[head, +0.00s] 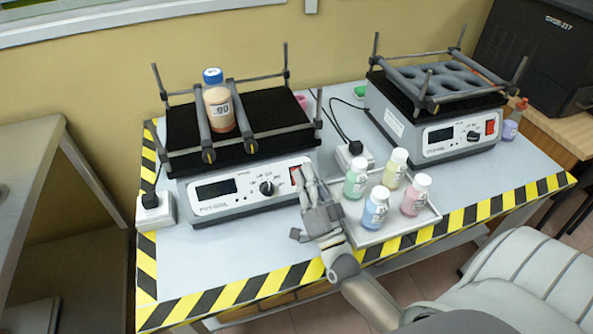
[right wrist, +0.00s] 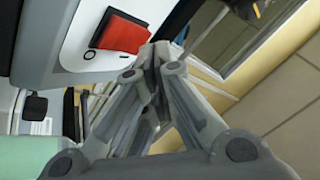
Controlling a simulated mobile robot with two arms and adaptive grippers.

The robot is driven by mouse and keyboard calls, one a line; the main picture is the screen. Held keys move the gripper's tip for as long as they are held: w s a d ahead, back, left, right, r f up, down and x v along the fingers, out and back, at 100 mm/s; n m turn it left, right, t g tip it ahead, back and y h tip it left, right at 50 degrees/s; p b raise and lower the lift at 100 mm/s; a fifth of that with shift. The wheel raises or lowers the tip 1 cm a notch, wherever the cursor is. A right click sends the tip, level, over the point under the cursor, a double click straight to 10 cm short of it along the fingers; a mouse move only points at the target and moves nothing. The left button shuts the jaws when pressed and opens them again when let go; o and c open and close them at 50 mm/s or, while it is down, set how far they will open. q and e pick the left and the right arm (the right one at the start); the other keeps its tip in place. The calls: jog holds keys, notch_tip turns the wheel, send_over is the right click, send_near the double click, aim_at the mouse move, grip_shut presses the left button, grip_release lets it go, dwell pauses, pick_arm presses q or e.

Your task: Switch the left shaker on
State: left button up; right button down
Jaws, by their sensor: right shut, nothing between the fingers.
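The left shaker (head: 250,190) is a grey-white box with a dark display, a knob (head: 267,188) and a red switch (head: 296,176) at the right end of its front panel. A bottle (head: 218,105) with a blue cap and orange-brown contents stands on its black platform between bars. My right gripper (head: 304,172) is shut and empty, with its fingertips at the red switch and partly covering it. In the right wrist view the red switch (right wrist: 122,35) shows just beyond the fingertips (right wrist: 155,60); whether they touch it I cannot tell. My left gripper is not in view.
A white tray (head: 372,240) with several small bottles stands right of my gripper. A second shaker (head: 440,130) stands at the back right. A power block (head: 155,212) sits left of the left shaker. Striped tape (head: 270,283) marks the table edge.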

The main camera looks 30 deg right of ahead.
jog(key=shift+w+f, duration=0.15)
jog(key=shift+w, duration=0.15)
dwell(1.1)
jog(key=shift+s, duration=0.1)
jog(key=shift+s+a+f, duration=0.15)
jog(key=shift+s+f, duration=0.05)
jog(key=shift+s, duration=0.1)
jog(key=shift+s+r, duration=0.15)
jog(key=s+p, duration=0.1)
jog(key=s+r+p, duration=0.1)
jog(key=s, duration=0.1)
jog(key=s+a+r+p, duration=0.1)
jog(key=shift+s, duration=0.2)
dwell(0.4)
dwell(0.4)
